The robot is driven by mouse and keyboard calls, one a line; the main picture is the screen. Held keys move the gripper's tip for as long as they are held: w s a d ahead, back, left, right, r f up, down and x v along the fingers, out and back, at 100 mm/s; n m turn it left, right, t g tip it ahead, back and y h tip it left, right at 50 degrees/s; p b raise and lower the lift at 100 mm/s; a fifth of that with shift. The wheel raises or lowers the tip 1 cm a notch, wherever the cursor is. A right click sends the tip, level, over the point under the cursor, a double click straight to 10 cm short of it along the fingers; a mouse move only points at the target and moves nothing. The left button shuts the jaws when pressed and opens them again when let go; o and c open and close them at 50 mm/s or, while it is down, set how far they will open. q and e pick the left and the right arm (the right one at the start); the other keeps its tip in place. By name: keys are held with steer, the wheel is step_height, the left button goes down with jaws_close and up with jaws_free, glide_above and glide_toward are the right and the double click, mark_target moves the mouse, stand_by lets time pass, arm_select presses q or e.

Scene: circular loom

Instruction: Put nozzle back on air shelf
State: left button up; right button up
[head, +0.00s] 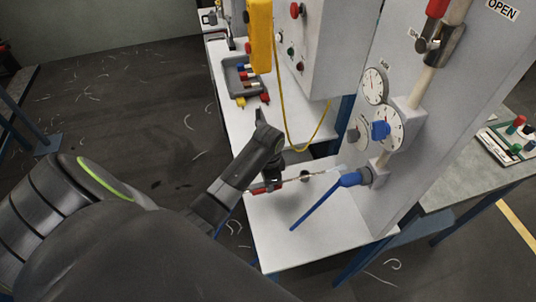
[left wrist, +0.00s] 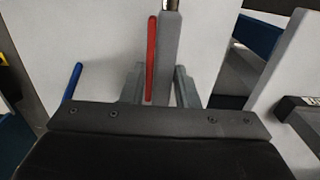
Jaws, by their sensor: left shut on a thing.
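My left gripper (head: 272,182) is shut on the nozzle, low over the white shelf (head: 335,240) on the panel's side. The nozzle's red part (head: 262,189) shows at the fingers, and its thin metal tube (head: 318,174) points right toward the blue valve fitting. In the left wrist view the red part (left wrist: 151,58) and a grey body (left wrist: 167,60) stand between the two grey fingers (left wrist: 158,86). The gripper hides part of the nozzle in the head view. I cannot tell whether the nozzle touches the shelf. My right gripper is out of view.
A blue lever (head: 318,208) slants over the shelf from the pipe. Gauges (head: 386,128) and a red-handled valve (head: 436,10) are on the panel. A yellow cable (head: 285,120) hangs behind. A grey tray (head: 243,80) stands on the back bench. The shelf's front is clear.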

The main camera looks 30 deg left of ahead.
arm_select(q)
steer(key=shift+f, duration=2.45)
steer(key=o, duration=0.9)
steer(key=shift+o, duration=0.2)
step_height(320, 180, up, 11)
steer(key=shift+w+r, duration=0.1)
steer(key=shift+r, duration=0.45)
